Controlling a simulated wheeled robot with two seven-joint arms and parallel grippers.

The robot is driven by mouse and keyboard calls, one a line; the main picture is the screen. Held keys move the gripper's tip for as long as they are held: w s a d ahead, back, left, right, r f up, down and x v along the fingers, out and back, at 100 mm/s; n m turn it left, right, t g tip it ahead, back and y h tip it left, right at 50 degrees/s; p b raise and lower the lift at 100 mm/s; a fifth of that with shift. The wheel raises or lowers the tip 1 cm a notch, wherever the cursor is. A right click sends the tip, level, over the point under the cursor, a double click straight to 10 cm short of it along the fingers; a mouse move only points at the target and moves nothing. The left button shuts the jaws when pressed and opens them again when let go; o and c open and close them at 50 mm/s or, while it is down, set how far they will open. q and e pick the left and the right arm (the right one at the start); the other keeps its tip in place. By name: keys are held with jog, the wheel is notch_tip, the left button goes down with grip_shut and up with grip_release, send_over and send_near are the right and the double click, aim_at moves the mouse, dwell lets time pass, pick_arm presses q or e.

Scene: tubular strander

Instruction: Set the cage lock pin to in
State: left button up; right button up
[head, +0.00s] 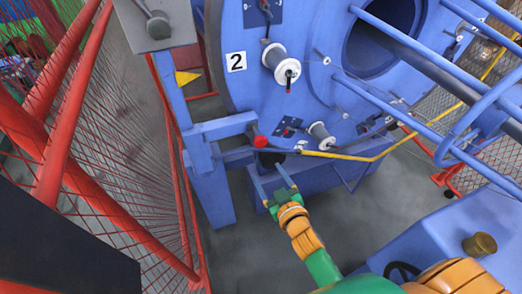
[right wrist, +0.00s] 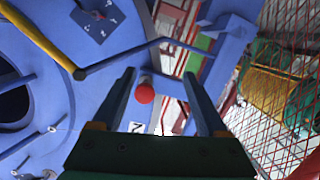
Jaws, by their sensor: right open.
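The cage lock pin shows as a red ball knob (head: 260,142) at the end of a blue bar, beside the lower left rim of the big blue disc (head: 235,110). In the right wrist view the red knob (right wrist: 145,93) appears between my two fingers, closer to the left one. My right gripper (head: 264,167) is open and empty, just below the knob in the head view. Its fingers (right wrist: 159,73) point toward the knob and do not visibly touch it. How far in the pin sits cannot be told. My left gripper is out of view.
A yellow bar (head: 345,155) runs right from near the knob. A blue post (head: 180,110) stands left of it, beside a red mesh fence (head: 120,180). White spools (head: 282,64) sit on the disc. Grey floor (head: 245,235) is clear below.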

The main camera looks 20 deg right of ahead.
aim_at(261, 144)
jog(key=w+r, duration=0.2)
jog(key=w+r+t, duration=0.1)
jog(key=w, duration=0.2)
jog(key=w+r+t, duration=0.1)
jog(key=w+r, duration=0.1)
jog(key=w, duration=0.1)
jog(key=shift+d+r+b, duration=0.1)
jog(key=shift+r+b, duration=0.25)
grip_shut()
dwell(1.0)
